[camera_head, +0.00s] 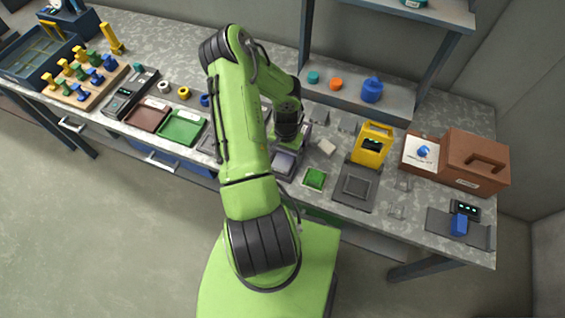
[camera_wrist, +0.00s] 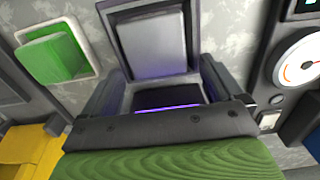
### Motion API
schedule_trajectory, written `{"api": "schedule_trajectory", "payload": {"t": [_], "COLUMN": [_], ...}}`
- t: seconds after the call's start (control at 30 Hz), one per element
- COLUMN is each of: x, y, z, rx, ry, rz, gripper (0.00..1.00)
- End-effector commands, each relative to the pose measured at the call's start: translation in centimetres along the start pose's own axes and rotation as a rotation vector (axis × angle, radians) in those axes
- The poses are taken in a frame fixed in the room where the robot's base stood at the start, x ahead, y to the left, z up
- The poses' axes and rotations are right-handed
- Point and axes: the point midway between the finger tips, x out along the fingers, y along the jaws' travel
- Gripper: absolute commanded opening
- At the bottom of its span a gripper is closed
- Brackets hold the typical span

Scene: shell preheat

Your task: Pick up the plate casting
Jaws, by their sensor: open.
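The plate casting appears to be the light grey rectangular plate (camera_wrist: 153,45), lying in a dark grey tray (camera_wrist: 117,10) at the top middle of the wrist view. In the head view the tray (camera_head: 284,165) shows just in front of my gripper (camera_head: 288,140), near the table's front edge. My gripper is open, and I see nothing held in it. In the wrist view my gripper (camera_wrist: 160,88) is close to the plate and apart from it as far as I can tell. The arm hides part of this area in the head view.
A green block (camera_wrist: 54,55) in a white-rimmed tray lies beside the plate, and a round dial gauge (camera_wrist: 299,66) on its other side. A yellow device (camera_head: 371,145) and a brown case (camera_head: 474,163) stand to the right. A shelf (camera_head: 400,100) rises behind.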

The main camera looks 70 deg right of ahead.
Motion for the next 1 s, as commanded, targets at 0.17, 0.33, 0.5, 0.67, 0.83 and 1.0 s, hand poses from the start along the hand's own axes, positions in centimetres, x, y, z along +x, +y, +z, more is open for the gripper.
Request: {"api": "schedule_trajectory", "payload": {"t": [0.17, 0.33, 0.5, 0.67, 0.83, 1.0], "x": [0.0, -0.1, -0.1, -0.1, -1.3, -5.4], "y": [0.0, 0.0, 0.0, 0.0, -0.1, -0.2], "z": [0.0, 0.0, 0.0, 0.0, -0.1, -0.1], "rx": [-0.001, -0.001, -0.001, -0.001, -0.001, 0.0], "ry": [0.0, 0.0, 0.0, 0.0, 0.002, 0.006], "rz": [0.0, 0.0, 0.0, 0.0, -0.002, -0.005], "gripper": [0.74, 0.48, 0.25, 0.25, 0.25, 0.25]}}
